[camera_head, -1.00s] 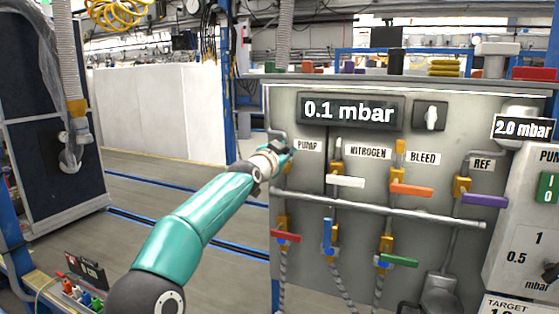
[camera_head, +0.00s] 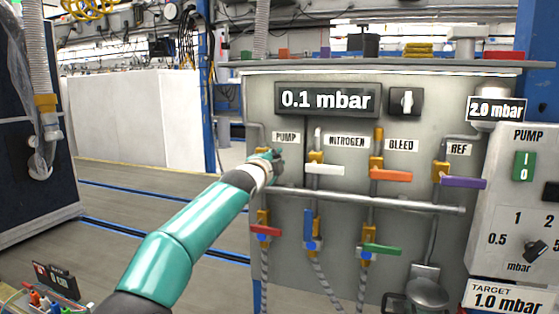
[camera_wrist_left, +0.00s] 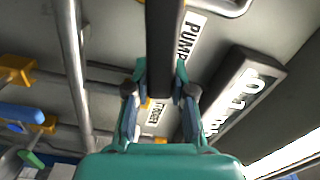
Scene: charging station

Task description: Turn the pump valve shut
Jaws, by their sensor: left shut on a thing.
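The pump valve sits under the PUMP label at the panel's left edge. In the head view it is mostly hidden behind my left gripper (camera_head: 274,157). In the left wrist view a dark bar-like handle (camera_wrist_left: 165,45) runs down between the fingers of my left gripper (camera_wrist_left: 160,100), which is shut on it. The PUMP label (camera_wrist_left: 190,38) shows just beside the handle. The handle's exact turn angle is hard to tell in the head view. My right gripper is not in view.
The panel (camera_head: 410,100) reads 0.1 mbar. White (camera_head: 325,169), orange (camera_head: 391,176) and purple (camera_head: 463,182) handles stick out to the right. A horizontal pipe (camera_head: 370,200) crosses below them; red, blue and green handles sit lower. Open floor lies left.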

